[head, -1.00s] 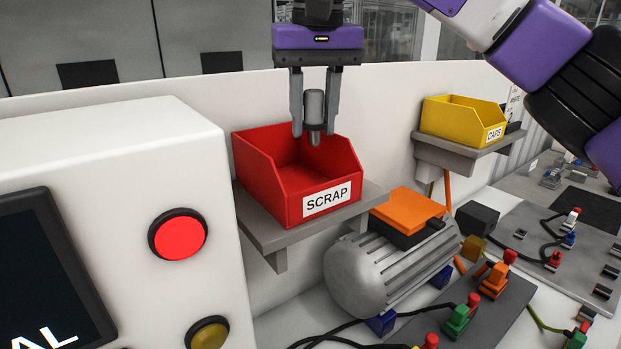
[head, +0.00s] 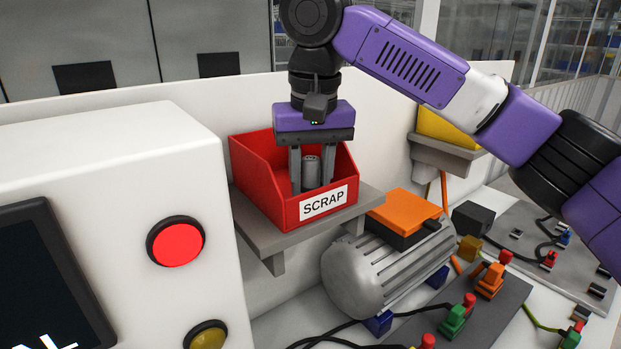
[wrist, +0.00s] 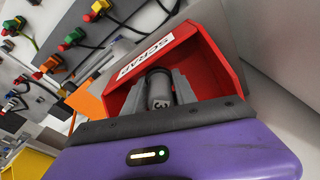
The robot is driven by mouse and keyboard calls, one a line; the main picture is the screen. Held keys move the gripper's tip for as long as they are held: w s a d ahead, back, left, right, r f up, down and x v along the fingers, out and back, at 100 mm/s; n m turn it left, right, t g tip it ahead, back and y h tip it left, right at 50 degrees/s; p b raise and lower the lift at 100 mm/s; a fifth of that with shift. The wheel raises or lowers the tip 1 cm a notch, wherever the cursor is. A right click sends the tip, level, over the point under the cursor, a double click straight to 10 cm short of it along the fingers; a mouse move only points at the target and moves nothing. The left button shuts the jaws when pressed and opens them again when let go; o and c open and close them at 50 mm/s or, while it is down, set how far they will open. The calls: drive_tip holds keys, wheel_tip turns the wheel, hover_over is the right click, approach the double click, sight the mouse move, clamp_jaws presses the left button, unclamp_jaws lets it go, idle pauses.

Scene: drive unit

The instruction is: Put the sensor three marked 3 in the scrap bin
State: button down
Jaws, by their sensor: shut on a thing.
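My gripper (head: 312,180) is shut on a grey cylindrical sensor (head: 311,169) and holds it upright inside the red scrap bin (head: 262,179). In the wrist view the sensor (wrist: 159,88) sits between the two fingers and shows a mark that reads 3. The bin's white SCRAP label (head: 323,203) faces the front. The fingertips and the sensor's lower end are hidden behind the bin's front wall, so I cannot tell whether the sensor touches the floor of the bin.
The bin stands on a grey shelf (head: 262,238). A grey motor with an orange box (head: 405,212) lies below right. A yellow bin (head: 440,132) is partly hidden behind my arm. A white panel with a red button (head: 176,243) stands at the left.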

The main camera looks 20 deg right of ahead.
sight(313, 189)
drive_tip(key=shift+f, duration=0.15)
drive_tip(key=c, duration=1)
unclamp_jaws()
wheel_tip(313, 189, up, 12)
drive_tip(key=s, duration=0.1)
drive_tip(key=shift+s+a+b, duration=0.2)
drive_tip(key=shift+s+b, duration=0.2)
drive_tip(key=shift+b, duration=0.05)
